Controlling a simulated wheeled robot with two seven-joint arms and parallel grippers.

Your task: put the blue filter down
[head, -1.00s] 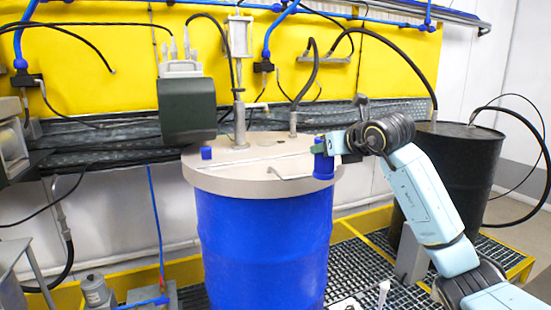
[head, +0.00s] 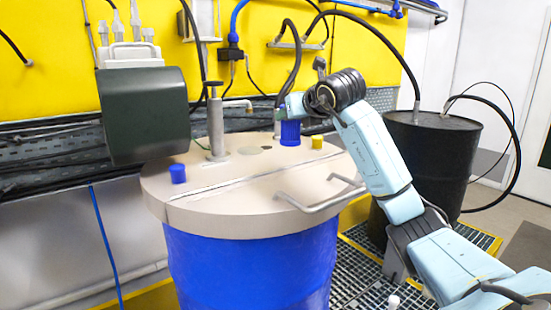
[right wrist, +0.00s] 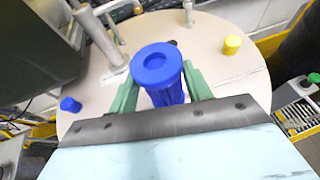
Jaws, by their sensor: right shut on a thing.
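The blue filter (head: 290,132) is a ribbed blue cylinder, upright over the far right part of the beige drum lid (head: 230,205). My right gripper (head: 291,112) is shut on it from the right side. In the right wrist view, the filter's round top (right wrist: 157,62) shows between my two green fingers (right wrist: 160,78). The filter's lower end is close to the lid; I cannot tell whether it touches. The lid covers a large blue drum (head: 250,265). My left gripper is not in view.
A small blue piece (head: 178,173) stands on the lid at left, and a yellow piece (head: 317,142) just right of the filter. A grey post (head: 215,125), a dark grey housing (head: 145,115) and a bent handle (head: 320,198) are obstacles. The lid's middle is clear.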

